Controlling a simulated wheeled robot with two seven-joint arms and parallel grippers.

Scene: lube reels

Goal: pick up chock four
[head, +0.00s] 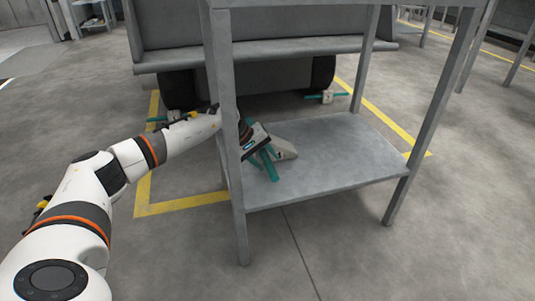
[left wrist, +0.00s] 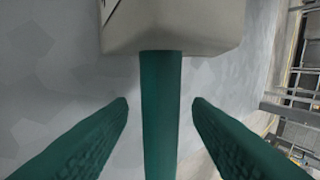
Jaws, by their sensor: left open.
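A pale grey wedge-shaped chock (head: 284,149) with a teal handle rests on the lower shelf of a grey metal stand. No number on it is legible, so I cannot tell whether it is chock four. My left gripper (head: 267,165) reaches in between the stand's legs from the left and is open beside the chock. In the left wrist view, the chock's body (left wrist: 172,28) is at the top and its teal handle (left wrist: 161,75) runs down between the two teal fingers, with a gap on each side. My right gripper is out of view.
The stand's lower shelf (head: 345,160) is otherwise bare. Its front-left leg (head: 228,130) crosses in front of my left arm. Two more chocks with teal handles, one on the right (head: 327,97) and one on the left (head: 173,116), lie on the floor by a vehicle's wheels.

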